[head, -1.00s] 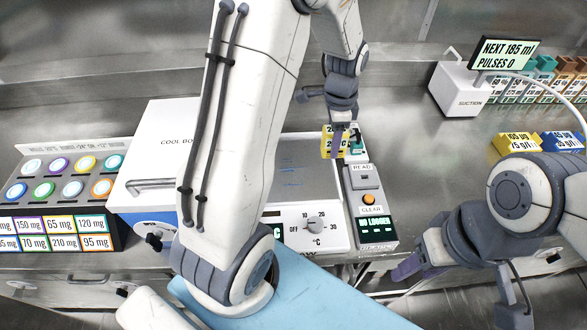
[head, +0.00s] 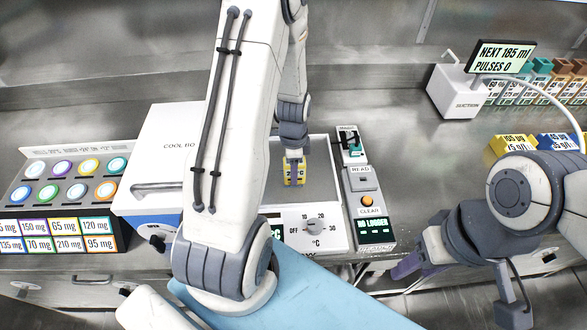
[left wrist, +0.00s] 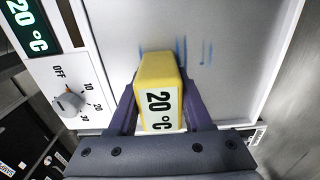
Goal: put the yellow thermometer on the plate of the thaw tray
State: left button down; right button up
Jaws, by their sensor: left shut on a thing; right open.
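The yellow thermometer (head: 294,174) is held in my left gripper (head: 293,181), over the grey plate of the thaw tray (head: 321,185). In the left wrist view the thermometer (left wrist: 158,72) sits between both fingers, its white label reading 20 °C. Blue marks show on the plate (left wrist: 235,50) beside it. I cannot tell whether its underside touches the plate. The tray's front has a dial (head: 311,228) and a display, partly hidden by my left arm. My right gripper (head: 402,267) is open and empty at lower right, in front of the bench.
A logger box with READ and CLEAR buttons (head: 366,185) stands right of the tray. A cool box (head: 160,150) stands left. Yellow and blue blocks (head: 510,147) and a suction unit (head: 458,92) are farther right. Bare bench lies behind the tray.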

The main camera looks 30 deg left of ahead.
pick_arm(q)
jog(key=shift+f, duration=0.2)
jog(key=shift+c, duration=1.6)
grip_release()
jog(key=shift+r, duration=0.1)
